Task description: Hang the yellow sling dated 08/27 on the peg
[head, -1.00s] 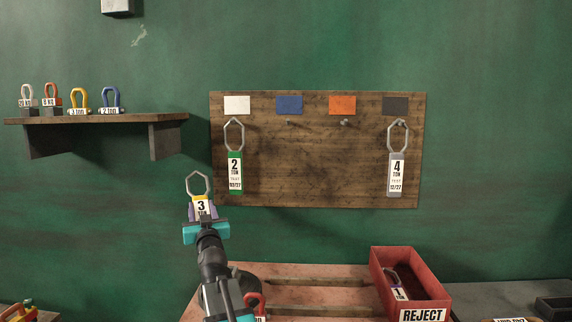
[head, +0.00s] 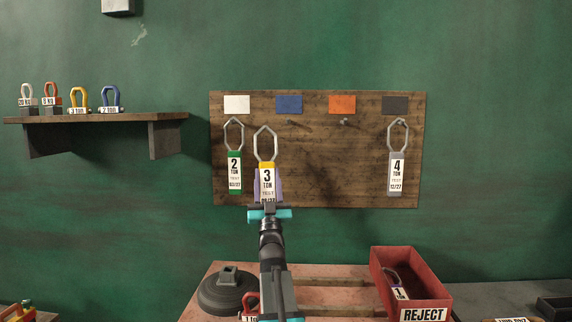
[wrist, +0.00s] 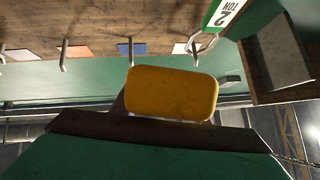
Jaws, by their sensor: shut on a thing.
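The yellow sling (head: 267,178) has a white tag reading 3 TON TEST with a partly covered date below, and a metal ring (head: 265,145) on top. My gripper (head: 269,208) is shut on its lower end and holds it upright before the board. The ring is left of the bare peg under the blue card (head: 290,123), its top slightly lower. Another bare peg (head: 345,122) is under the orange card. In the wrist view the sling's yellow end (wrist: 172,93) fills the middle; its ring is hidden. Bare pegs (wrist: 130,50) show beyond it.
A green 2 TON sling (head: 235,172) hangs under the white card, close left of the held sling. A grey 4 TON sling (head: 397,173) hangs under the dark card. A red REJECT bin (head: 412,278) stands below right. A shackle shelf (head: 110,119) is at left.

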